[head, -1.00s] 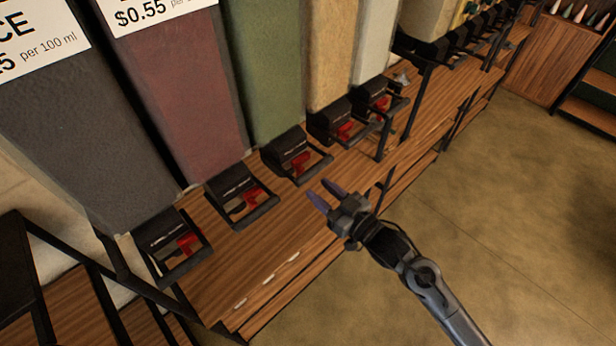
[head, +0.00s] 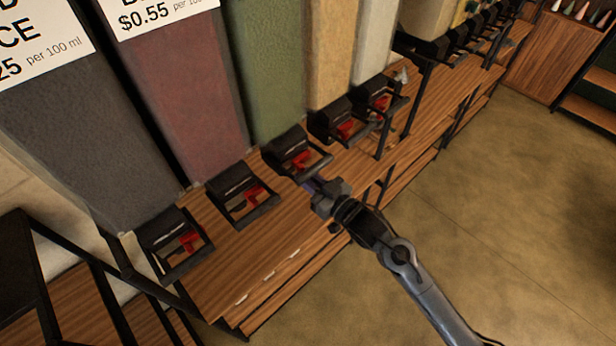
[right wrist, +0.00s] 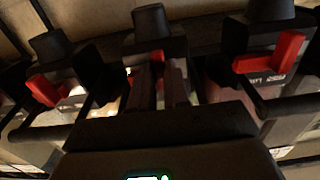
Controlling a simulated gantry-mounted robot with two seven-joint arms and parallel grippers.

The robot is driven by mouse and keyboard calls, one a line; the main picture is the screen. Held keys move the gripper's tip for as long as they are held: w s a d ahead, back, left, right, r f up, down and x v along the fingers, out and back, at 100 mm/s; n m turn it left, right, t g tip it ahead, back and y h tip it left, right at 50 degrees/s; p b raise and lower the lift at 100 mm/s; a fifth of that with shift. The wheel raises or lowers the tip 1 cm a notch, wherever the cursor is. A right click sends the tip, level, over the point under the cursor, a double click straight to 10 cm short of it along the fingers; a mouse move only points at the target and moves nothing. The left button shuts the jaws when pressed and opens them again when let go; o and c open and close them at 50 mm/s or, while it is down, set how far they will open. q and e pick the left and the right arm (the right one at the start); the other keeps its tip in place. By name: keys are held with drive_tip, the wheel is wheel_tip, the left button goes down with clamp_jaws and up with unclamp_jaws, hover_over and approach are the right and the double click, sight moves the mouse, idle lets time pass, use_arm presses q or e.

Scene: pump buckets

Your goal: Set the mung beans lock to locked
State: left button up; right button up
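A tall bin with green contents (head: 268,75), which look like the mung beans, stands in the row, with no readable label. Its black dispenser (head: 287,142) carries a red lock lever (head: 312,160) inside a black looped handle. My right gripper (head: 310,184) is at the front of this handle, its fingertips partly hidden. In the right wrist view its two dark fingers (right wrist: 160,88) are apart with a narrow gap, pointing at the middle dispenser (right wrist: 152,25). That dispenser's red lever (right wrist: 156,57) shows only partly behind the fingers. My left gripper is not in view.
Similar dispensers with red levers stand on both sides, under the reddish bin (head: 178,90) and the tan bin (head: 327,50). The wooden shelf (head: 235,262) in front is mostly clear. A black upright post (head: 415,95) stands to the right. Open floor (head: 520,220) lies beyond.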

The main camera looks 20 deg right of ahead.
clamp_jaws()
drive_tip(key=shift+d, duration=0.1)
drive_tip(key=shift+w+d+p, duration=0.2)
drive_tip(key=shift+w+d, duration=0.05)
drive_tip(key=shift+d, duration=0.35)
drive_tip(key=shift+w+d+p, duration=0.15)
drive_tip(key=shift+w+d, duration=0.1)
drive_tip(key=shift+d, duration=0.3)
drive_tip(key=shift+o, duration=0.9)
unclamp_jaws()
drive_tip(key=o, duration=0.4)
drive_tip(key=shift+d, duration=0.1)
drive_tip(key=shift+s, duration=0.1)
